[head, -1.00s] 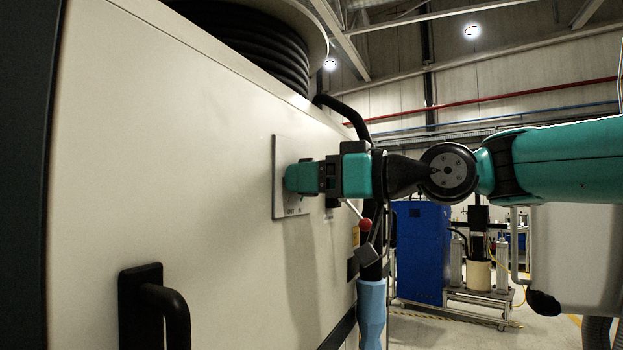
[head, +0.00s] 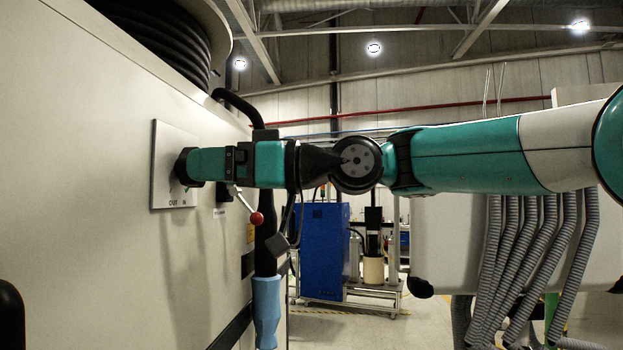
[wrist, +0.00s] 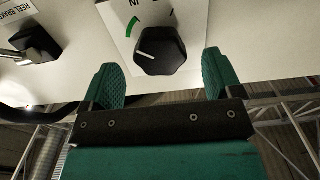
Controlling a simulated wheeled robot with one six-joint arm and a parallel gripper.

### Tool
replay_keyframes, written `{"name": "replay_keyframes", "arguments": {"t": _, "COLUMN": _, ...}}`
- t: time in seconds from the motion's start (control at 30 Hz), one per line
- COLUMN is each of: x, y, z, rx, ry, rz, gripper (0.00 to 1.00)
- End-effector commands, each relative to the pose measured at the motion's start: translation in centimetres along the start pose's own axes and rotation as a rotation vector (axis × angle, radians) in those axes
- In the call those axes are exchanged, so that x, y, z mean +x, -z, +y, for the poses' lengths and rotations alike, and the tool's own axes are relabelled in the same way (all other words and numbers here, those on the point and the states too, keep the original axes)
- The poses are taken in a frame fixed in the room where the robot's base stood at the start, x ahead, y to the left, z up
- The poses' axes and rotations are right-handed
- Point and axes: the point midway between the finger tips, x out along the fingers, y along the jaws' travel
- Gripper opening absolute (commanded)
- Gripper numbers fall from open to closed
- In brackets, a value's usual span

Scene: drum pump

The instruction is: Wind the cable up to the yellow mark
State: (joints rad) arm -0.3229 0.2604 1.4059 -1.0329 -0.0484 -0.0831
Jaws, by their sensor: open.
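A black knob (head: 183,167) stands on a pale plate (head: 160,180) marked OUT and IN on the white cabinet wall. The wrist view shows the knob (wrist: 160,52) with its white pointer line toward the left, just below a green arc beside the word IN. My gripper (wrist: 160,64) is open, one finger on each side of the knob's near end, with gaps showing. In the head view my gripper (head: 192,166) is level with the knob and partly covers it. The black cable is wound on the reel (head: 165,35) at upper left. I see no yellow mark on the cable.
A lever with a red ball (head: 257,218) sits just right of my gripper. The wrist view shows a REEL BRAKE label (wrist: 17,10) beside a black fitting. A light blue sleeve (head: 266,305) hangs below. A blue cabinet (head: 325,250) stands farther back.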

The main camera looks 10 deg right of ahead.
Motion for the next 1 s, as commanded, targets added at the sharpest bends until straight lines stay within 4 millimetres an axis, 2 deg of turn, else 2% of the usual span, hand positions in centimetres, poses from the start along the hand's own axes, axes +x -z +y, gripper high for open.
{"name": "replay_keyframes", "arguments": {"t": 0.03, "x": -1.4, "y": -0.6, "z": 0.2, "rx": -0.003, "ry": -0.007, "rz": 0.002, "gripper": 0.85}}
{"name": "replay_keyframes", "arguments": {"t": 0.3, "x": -8.4, "y": -0.5, "z": 0.2, "rx": -0.004, "ry": -0.008, "rz": 0.002, "gripper": 0.85}}
{"name": "replay_keyframes", "arguments": {"t": 0.5, "x": -12.2, "y": -0.3, "z": 0.1, "rx": -0.002, "ry": -0.005, "rz": 0.001, "gripper": 0.85}}
{"name": "replay_keyframes", "arguments": {"t": 0.7, "x": -13.7, "y": -0.1, "z": 0.0, "rx": -0.002, "ry": -0.001, "rz": 0.0, "gripper": 0.85}}
{"name": "replay_keyframes", "arguments": {"t": 1.0, "x": -13.9, "y": 0.0, "z": 0.0, "rx": -0.001, "ry": 0.0, "rz": 0.001, "gripper": 0.85}}
